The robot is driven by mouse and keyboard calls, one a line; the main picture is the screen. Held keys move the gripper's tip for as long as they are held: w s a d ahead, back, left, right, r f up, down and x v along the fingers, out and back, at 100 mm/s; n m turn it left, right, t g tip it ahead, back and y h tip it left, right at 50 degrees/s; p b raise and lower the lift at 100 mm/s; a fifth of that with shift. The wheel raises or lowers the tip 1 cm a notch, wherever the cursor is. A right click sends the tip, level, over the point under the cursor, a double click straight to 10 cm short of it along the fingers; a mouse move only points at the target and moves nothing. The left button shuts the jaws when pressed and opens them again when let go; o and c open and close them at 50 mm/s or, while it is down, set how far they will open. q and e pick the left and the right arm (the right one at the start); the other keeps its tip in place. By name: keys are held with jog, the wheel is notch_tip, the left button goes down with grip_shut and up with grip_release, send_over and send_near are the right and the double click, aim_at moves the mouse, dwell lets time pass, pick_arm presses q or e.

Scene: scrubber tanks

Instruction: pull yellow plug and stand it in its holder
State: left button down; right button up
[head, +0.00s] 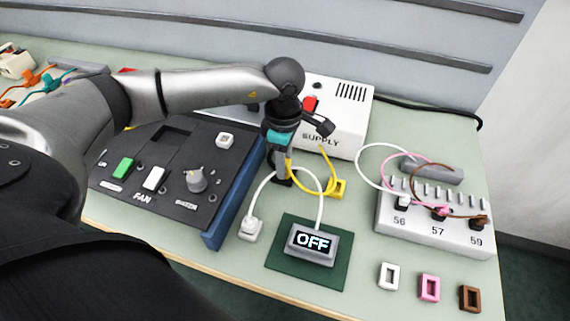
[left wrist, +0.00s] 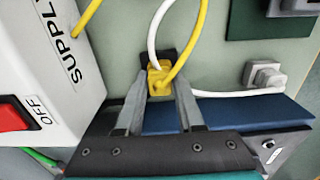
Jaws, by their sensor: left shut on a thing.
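My left gripper (head: 283,178) points down in front of the white supply box. In the left wrist view its two fingers (left wrist: 158,92) are closed on the yellow plug (left wrist: 158,76), with the yellow cable rising from it. A black socket (left wrist: 171,57) shows right behind the plug. I cannot tell whether the plug is still seated in it. In the head view the gripper hides the plug. My right gripper is not in view.
The white supply box (head: 345,117) stands behind the gripper, the dark fan panel (head: 165,190) to its left. An OFF display (head: 313,241) on a green mat and a white plug (head: 250,229) are in front. White cables loop close by. A numbered socket strip (head: 430,224) stands right.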

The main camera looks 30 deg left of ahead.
pick_arm(q)
grip_release()
dwell(0.4)
notch_tip(320, 180, up, 15)
jog(key=p, duration=0.1)
jog(key=shift+p, duration=0.3)
dwell(0.6)
